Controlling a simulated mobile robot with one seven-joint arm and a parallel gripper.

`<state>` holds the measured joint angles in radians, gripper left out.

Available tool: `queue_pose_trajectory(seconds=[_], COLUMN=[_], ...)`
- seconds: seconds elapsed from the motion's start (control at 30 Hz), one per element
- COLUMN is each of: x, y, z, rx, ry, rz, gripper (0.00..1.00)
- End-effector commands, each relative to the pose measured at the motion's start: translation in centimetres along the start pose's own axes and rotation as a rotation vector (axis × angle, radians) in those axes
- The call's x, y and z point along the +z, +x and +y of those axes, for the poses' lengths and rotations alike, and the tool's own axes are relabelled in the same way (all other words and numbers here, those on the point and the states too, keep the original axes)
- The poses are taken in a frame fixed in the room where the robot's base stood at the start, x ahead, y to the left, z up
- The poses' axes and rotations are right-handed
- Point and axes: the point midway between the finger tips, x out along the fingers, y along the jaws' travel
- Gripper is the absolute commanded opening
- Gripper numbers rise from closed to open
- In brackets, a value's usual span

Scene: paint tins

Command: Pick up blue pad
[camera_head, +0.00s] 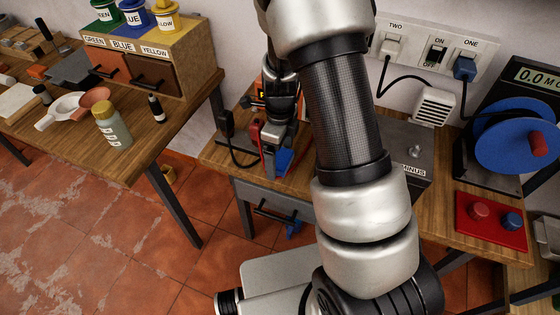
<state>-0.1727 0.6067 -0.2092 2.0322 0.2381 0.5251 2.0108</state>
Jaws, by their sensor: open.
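A small flat blue piece, which looks like the blue pad (284,161), lies on the middle workbench just below my gripper. My gripper (274,146) points down over the bench, small and partly dark in this view. It is open, with its fingers close above or beside the blue piece. I cannot tell whether they touch it. My arm hides the bench to the right of it. Another blue item (294,229) shows lower down, below the bench drawer.
An orange device (267,93) stands behind my gripper, with red and black leads nearby. A grey box marked MINUS (408,165) and a red tray (490,221) are to the right. The left table (150,140) holds a bottle and paint tins.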

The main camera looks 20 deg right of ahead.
Motion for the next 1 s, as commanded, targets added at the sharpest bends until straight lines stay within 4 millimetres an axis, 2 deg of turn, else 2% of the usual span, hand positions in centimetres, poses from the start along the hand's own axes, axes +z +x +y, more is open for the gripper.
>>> queue_pose_trajectory(seconds=[0.17,0.4,0.43,0.73,0.87,1.0], x=[0.0,0.0,0.0,0.1,0.1,0.1], y=[0.0,-0.1,-0.1,-0.7,-2.7,-5.8], z=[0.0,0.0,0.0,0.0,-0.1,-0.1], rx=[0.0,0.0,0.0,-0.001,-0.003,-0.004], ry=[0.0,0.0,0.0,-0.001,-0.002,-0.002], rz=[0.0,0.0,0.0,-0.001,-0.003,-0.004], gripper=[0.88,0.48,0.44,0.44,0.44,0.44])
